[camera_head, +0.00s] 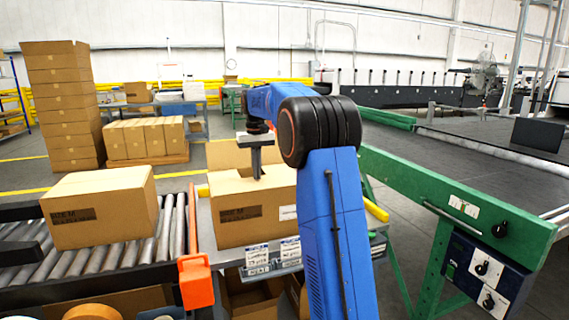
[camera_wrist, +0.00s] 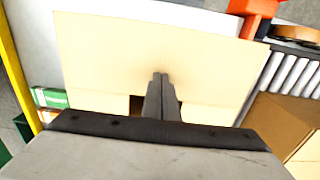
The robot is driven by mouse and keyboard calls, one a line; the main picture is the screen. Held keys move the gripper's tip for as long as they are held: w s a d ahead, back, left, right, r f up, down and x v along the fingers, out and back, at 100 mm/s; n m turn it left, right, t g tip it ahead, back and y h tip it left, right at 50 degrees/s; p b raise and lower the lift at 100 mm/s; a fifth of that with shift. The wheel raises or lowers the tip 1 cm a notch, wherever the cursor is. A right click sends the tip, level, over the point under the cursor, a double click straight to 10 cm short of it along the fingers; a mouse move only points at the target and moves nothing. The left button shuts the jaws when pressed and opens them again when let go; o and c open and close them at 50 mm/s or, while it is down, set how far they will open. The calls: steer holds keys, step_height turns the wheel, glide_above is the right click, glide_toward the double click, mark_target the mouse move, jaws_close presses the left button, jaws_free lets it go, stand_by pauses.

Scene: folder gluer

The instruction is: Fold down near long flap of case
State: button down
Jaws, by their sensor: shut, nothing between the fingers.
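The case (camera_head: 240,222) is a tan carton on a metal table, with dark print on its front. Its far long flap (camera_head: 229,153) stands up at the back. The near long flap (camera_wrist: 110,55) is a wide tan panel in the wrist view and looks about flat over the case top. Beyond its edge a dark gap (camera_wrist: 137,103) opens into the case between paler side flaps. My gripper (camera_head: 258,178) is shut and empty, pointing down at the case top. Its fingertips (camera_wrist: 160,76) are over the near flap; I cannot tell whether they touch it.
A closed carton (camera_head: 100,207) sits on the roller conveyor (camera_head: 172,235) at left, beside an orange block (camera_head: 196,282). A green machine frame (camera_head: 450,200) stands at right. Stacked cartons (camera_head: 62,100) are behind left. My blue arm hides the case's right end.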

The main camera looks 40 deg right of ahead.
steer(key=shift+r, duration=0.1)
step_height(320, 180, up, 9)
stand_by(0.9)
steer(key=shift+a, duration=0.1)
stand_by(0.4)
